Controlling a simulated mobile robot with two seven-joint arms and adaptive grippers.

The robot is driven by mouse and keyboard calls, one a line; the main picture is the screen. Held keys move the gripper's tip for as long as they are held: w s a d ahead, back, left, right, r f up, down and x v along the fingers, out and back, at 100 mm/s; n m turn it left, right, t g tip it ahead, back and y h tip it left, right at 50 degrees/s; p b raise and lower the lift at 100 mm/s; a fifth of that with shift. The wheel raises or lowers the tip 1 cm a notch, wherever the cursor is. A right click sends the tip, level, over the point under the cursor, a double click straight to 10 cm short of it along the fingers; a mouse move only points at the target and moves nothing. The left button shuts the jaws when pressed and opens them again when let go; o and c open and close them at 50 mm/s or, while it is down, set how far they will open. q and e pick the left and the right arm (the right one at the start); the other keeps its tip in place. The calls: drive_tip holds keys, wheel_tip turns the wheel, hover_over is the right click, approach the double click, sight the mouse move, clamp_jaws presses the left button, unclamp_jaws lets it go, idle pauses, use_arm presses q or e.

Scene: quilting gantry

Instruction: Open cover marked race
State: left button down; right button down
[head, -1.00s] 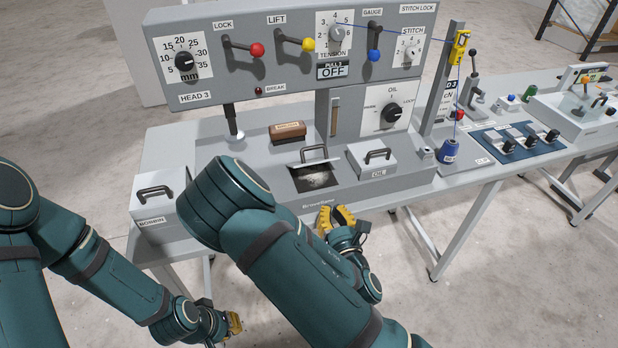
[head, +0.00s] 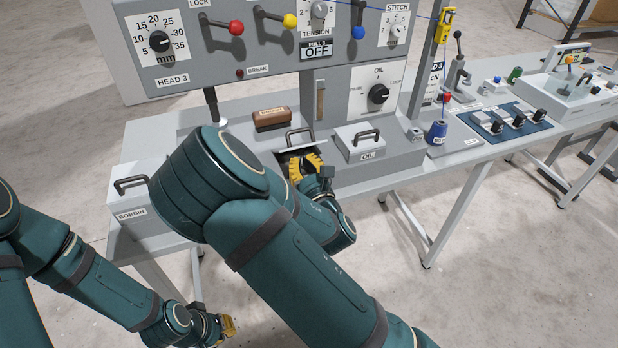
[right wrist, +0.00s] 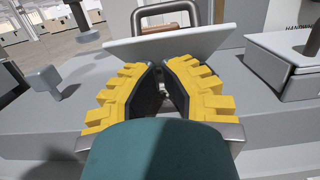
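A grey cover with a dark bar handle (head: 299,137) sits tilted partly up over a dark opening, between the brown block and the OIL box. No race label is readable on it. In the right wrist view the raised cover (right wrist: 190,43) stands just beyond my fingers, handle behind it. My right gripper (head: 306,165) has yellow ridged fingers at the opening, just below the cover's raised near edge; I cannot tell if they touch it. In the right wrist view the fingertips (right wrist: 163,66) are together with nothing between them. My left gripper (head: 227,327) hangs low, its fingers unclear.
The brown block (head: 272,119) lies behind. The control panel (head: 215,62) with levers stands above. A blue spool (head: 436,133) is further right.

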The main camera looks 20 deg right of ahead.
drive_tip(key=shift+w, duration=0.8)
drive_tip(key=shift+r, duration=0.1)
